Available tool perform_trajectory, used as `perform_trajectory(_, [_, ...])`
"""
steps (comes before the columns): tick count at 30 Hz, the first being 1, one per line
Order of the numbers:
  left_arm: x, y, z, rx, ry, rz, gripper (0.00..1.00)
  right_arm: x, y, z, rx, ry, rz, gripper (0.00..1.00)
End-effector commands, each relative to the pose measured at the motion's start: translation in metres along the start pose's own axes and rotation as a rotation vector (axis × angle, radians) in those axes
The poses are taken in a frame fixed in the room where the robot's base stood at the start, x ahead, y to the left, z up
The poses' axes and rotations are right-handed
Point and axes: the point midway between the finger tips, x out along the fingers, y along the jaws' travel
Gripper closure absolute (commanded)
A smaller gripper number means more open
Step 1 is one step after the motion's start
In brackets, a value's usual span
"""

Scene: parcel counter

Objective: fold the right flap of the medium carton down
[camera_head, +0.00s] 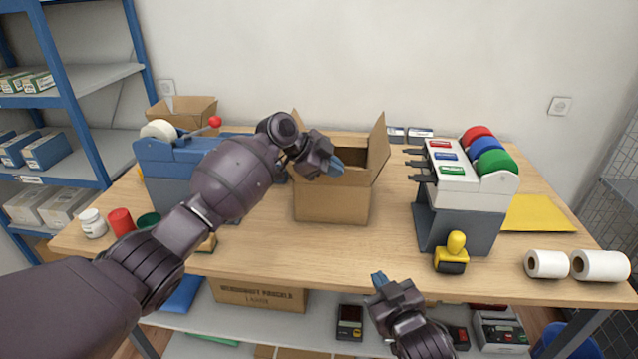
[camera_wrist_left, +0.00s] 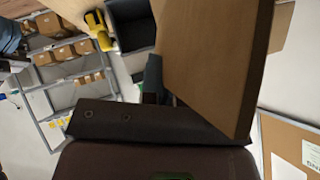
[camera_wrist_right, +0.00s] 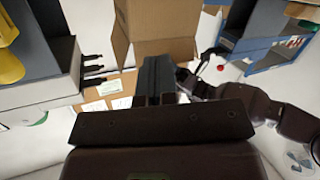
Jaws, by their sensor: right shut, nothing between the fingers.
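The medium carton (camera_head: 333,205) stands open on the table. Its right flap (camera_head: 378,145) is upright, leaning slightly outward. Its left flap (camera_head: 297,124) also stands up. My left gripper (camera_head: 336,166) is over the carton's opening, left of the right flap, with a gap between them in the head view. In the left wrist view a large cardboard panel (camera_wrist_left: 205,60) covers part of the fingers (camera_wrist_left: 153,78), so their opening is unclear. My right gripper (camera_head: 379,280) is shut and empty, low in front of the table edge. The carton (camera_wrist_right: 158,25) is ahead of it in the right wrist view.
A tape dispenser (camera_head: 465,190) with coloured rolls stands right of the carton, with a yellow-handled stamp (camera_head: 453,253) before it. A blue device (camera_head: 165,170) stands left, partly behind my left arm. The table between carton and front edge (camera_head: 340,255) is clear.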

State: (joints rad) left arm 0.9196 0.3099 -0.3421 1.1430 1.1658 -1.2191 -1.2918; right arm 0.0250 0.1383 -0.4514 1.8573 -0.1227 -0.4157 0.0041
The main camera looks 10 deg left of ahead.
Motion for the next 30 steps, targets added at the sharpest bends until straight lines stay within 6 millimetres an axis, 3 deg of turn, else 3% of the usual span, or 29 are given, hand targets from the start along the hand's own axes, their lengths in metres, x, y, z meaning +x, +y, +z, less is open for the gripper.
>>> perform_trajectory(3, [0.000, 0.000, 0.000, 0.000, 0.000, 0.000, 1.00, 0.026, -0.027, -0.027, -0.098, 0.022, -0.050, 1.00])
perform_trajectory(9, [0.000, 0.000, 0.000, 0.000, -0.001, 0.000, 1.00, 0.060, -0.072, -0.061, -0.292, 0.036, -0.107, 1.00])
perform_trajectory(18, [0.000, 0.000, 0.001, 0.000, -0.001, 0.000, 1.00, 0.099, -0.126, -0.092, -0.656, 0.028, -0.094, 1.00])
perform_trajectory(24, [0.000, 0.000, 0.001, 0.000, -0.001, 0.000, 1.00, 0.119, -0.143, -0.102, -0.947, 0.026, 0.021, 1.00])
perform_trajectory(30, [0.000, 0.000, 0.001, -0.001, -0.001, 0.000, 1.00, 0.131, -0.135, -0.100, -1.257, 0.039, 0.281, 1.00])
